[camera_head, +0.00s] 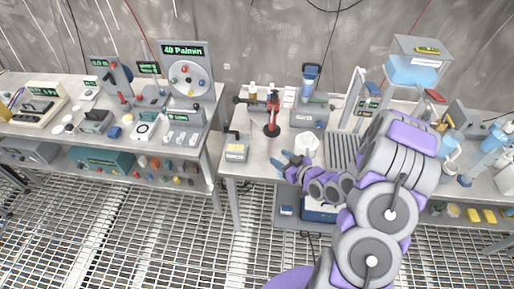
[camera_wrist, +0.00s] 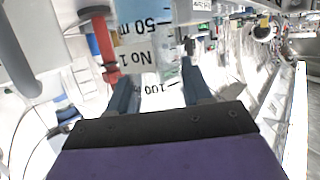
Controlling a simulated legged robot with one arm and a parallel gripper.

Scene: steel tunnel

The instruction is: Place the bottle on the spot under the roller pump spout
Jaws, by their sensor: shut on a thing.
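My gripper (camera_wrist: 157,85) is shut on a clear bottle (camera_wrist: 138,30) with a light-blue band and black marks such as "50 m", "No 1" and "100". The bottle fills the space between and beyond the fingers in the wrist view. In the head view my gripper (camera_head: 288,165) is low over the front of the middle bench, left of my arm. The bottle cannot be told clearly there. A grey device with a blue-topped cylinder (camera_head: 310,84) stands behind it. I cannot tell for sure which device is the roller pump; its spout and the spot are not clear.
A red stand (camera_head: 272,118) is close behind my gripper; a red post (camera_wrist: 104,45) shows in the wrist view. A white object (camera_head: 307,145) and a ribbed grey tray (camera_head: 343,150) are nearby. A small box (camera_head: 236,150) sits at the bench's left end. The left bench (camera_head: 60,128) is crowded.

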